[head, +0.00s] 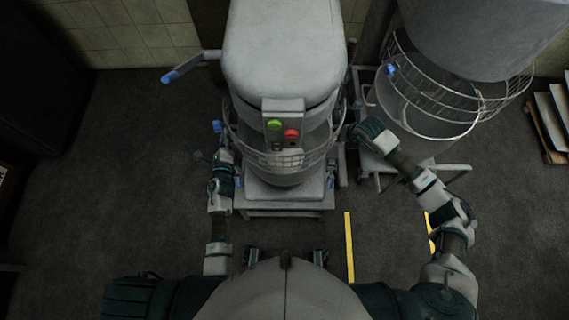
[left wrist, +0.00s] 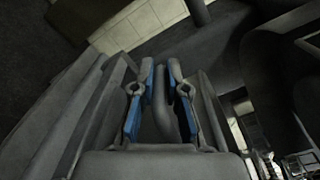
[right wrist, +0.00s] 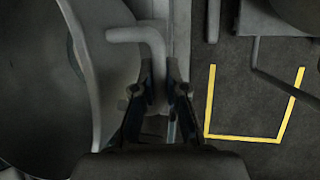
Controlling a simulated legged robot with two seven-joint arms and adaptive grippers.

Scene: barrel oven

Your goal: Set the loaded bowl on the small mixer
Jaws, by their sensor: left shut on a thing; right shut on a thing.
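The small mixer (head: 285,50) stands ahead, with a green and a red button on its front. The grey bowl (head: 285,180) sits under the mixer head, behind the wire guard; its contents are hidden. The bowl's curved wall (right wrist: 40,90) fills the left of the right wrist view. My left gripper (head: 221,152) is at the bowl's left side, its fingers around a grey handle bar (left wrist: 165,105). My right gripper (head: 354,136) is at the bowl's right side, shut on a bent grey handle (right wrist: 150,45). Whether the bowl rests fully on its support cannot be told.
A larger mixer with a wire guard (head: 460,100) and bowl stands to the right. A lever with a blue grip (head: 180,72) sticks out left of the small mixer. A wooden pallet (head: 548,120) lies far right. Yellow floor lines (head: 349,245) run nearby; the left floor is clear.

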